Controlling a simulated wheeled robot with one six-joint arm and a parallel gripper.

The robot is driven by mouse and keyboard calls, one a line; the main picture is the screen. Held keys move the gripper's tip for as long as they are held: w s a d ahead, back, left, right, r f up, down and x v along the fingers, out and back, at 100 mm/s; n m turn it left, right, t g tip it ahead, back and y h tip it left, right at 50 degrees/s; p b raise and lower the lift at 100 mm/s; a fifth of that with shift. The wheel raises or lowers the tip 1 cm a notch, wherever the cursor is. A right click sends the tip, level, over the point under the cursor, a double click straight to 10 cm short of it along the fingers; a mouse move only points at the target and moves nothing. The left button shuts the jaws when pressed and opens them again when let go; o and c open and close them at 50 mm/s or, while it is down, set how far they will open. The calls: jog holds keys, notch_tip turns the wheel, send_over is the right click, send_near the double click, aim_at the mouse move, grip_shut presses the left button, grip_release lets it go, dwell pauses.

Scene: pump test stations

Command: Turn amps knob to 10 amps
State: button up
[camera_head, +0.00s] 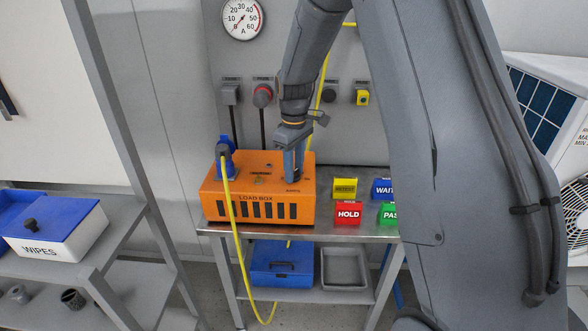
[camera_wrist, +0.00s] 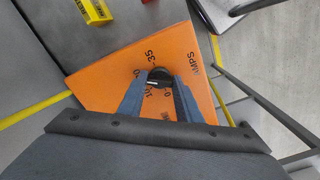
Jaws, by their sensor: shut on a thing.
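The orange load box (camera_head: 258,199) stands on a metal bench, with a dark slotted vent on its front. The black amps knob (camera_wrist: 159,77) is on the box's top face, with printed numbers around it and "AMPS" beside it in the wrist view. My gripper (camera_wrist: 160,84) points down at the box and is shut on the knob, one finger on each side. In the head view my gripper (camera_head: 293,172) hides the knob. A light pointer line shows on the knob, but I cannot tell which number it points at. The round ammeter (camera_head: 242,18) on the wall has its needle low on the scale.
A blue plug (camera_head: 225,158) with a yellow cable sits at the box's left. Yellow, blue, red HOLD (camera_head: 348,213) and green signs stand on the bench right of the box. A wipes box (camera_head: 60,235) is on the left shelf. A blue case (camera_head: 283,263) and grey tray (camera_head: 344,268) lie below.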

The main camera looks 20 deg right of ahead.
jog(key=n, duration=1.1)
jog(key=shift+n, duration=0.4)
dwell(0.3)
jog(key=o, duration=1)
jog(key=shift+o, duration=0.2)
jog(key=shift+r, duration=0.1)
jog(key=shift+r+b, duration=1)
jog(key=shift+r, duration=2.85)
